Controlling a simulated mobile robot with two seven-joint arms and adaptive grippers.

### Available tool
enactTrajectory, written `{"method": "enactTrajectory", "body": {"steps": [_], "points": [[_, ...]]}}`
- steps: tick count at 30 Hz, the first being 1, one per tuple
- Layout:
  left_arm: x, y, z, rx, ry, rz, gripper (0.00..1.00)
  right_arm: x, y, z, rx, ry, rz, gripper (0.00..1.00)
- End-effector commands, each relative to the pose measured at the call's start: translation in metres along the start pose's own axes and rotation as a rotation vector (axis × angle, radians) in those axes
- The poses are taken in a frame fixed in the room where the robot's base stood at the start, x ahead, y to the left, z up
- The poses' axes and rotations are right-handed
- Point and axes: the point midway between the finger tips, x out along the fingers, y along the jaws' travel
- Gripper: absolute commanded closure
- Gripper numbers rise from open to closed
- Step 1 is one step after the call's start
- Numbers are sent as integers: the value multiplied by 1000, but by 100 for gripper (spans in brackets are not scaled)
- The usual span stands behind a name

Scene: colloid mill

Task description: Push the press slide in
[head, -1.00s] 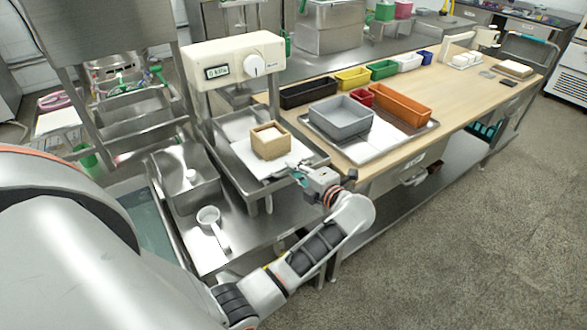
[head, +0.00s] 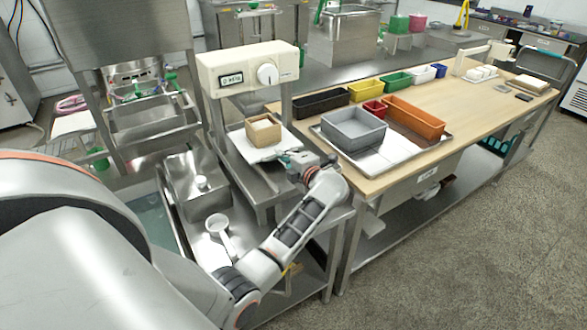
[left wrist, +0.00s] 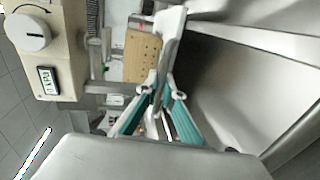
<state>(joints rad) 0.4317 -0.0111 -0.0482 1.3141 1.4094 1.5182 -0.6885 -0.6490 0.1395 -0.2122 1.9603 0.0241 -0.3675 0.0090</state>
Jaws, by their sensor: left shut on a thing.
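The press slide (head: 239,149) is a metal tray under the cream press head (head: 246,68), with a white cloth and a small wooden box (head: 263,131) on it. My left gripper (head: 287,160) is at the slide's front right edge, beside the box. In the left wrist view its teal-padded fingers (left wrist: 158,92) are shut on a pale upright part (left wrist: 168,45) at the slide's edge. The perforated wooden box (left wrist: 142,56) is just beyond it, and the press head (left wrist: 45,45) is at the left. My right gripper is not in view.
A wooden table (head: 455,100) on the right holds a grey bin (head: 353,128) and several coloured bins. The floor on the right is clear.

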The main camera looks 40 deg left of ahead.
Motion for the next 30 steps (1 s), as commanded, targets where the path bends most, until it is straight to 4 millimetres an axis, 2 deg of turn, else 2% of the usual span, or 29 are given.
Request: {"method": "enactTrajectory", "body": {"steps": [1, 6, 12, 18, 28, 29, 30], "points": [[12, 2, 0, -1, 2, 1, 100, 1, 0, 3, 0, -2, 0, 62], [42, 8, 0, 0, 1, 0, 100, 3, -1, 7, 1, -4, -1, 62], [64, 13, 0, -1, 0, 0, 100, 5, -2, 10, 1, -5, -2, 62], [72, 14, 0, 0, -1, -1, 100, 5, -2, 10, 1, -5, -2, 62], [74, 17, 0, 0, -1, 3, 100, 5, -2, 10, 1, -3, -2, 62], [74, 17, 0, 0, -1, 4, 88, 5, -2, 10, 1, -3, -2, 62], [74, 18, 0, 0, -1, 4, 86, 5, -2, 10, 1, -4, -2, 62]]}}
